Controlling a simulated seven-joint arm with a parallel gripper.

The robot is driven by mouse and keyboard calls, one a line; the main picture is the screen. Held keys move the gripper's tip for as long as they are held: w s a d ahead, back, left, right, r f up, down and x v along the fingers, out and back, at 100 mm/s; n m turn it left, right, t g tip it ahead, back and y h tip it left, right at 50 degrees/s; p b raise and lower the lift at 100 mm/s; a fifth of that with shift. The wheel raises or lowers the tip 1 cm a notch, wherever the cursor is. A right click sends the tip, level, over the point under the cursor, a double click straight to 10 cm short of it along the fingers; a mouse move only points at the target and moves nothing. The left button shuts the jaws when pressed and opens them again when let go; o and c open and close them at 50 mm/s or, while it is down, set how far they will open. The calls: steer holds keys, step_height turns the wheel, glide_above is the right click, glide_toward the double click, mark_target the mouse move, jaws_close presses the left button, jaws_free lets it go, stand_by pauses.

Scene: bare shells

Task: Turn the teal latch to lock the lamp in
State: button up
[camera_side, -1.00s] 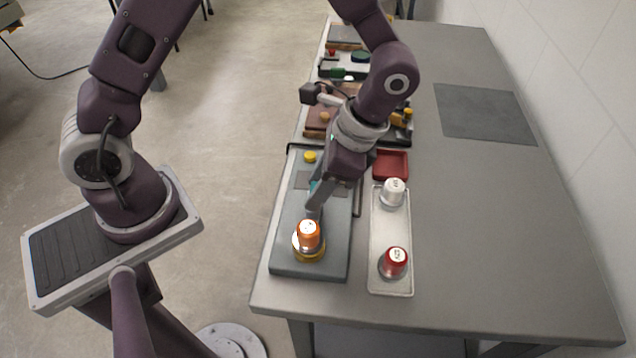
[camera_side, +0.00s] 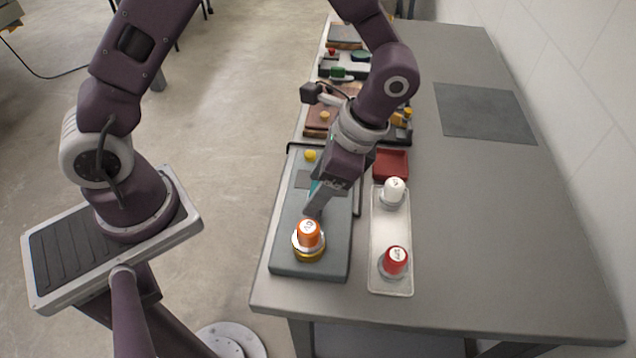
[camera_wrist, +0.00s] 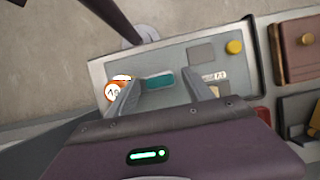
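The teal latch (camera_wrist: 158,81) lies on the grey panel (camera_wrist: 100,72), between my spread fingers in the wrist view. Part of it shows beside my fingers in the side view (camera_side: 315,187). My gripper (camera_wrist: 163,68) is open and points down at the panel; I cannot tell whether a finger touches the latch. The orange lamp (camera_side: 309,233) stands upright in a yellow-ringed socket (camera_side: 309,255) at the panel's near end. In the wrist view the lamp (camera_wrist: 114,92) is left of the latch, partly hidden by a finger.
A yellow button (camera_side: 310,156) sits at the panel's far end. To the right, a pale tray (camera_side: 391,229) holds a white lamp (camera_side: 393,191) and a red lamp (camera_side: 395,261). A red dish (camera_side: 391,163) lies behind it.

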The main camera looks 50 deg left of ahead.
steer(key=v, duration=0.7)
steer(key=shift+r, duration=0.1)
steer(key=s+a+r+n+t+h, duration=0.3)
steer(key=s+a+r+n+t, duration=0.5)
steer(key=s+r, duration=0.4)
steer(key=shift+s+a+r+n+t, duration=0.3)
steer(key=shift+s+a+r+n, duration=0.1)
steer(key=shift+s+a+n, duration=0.2)
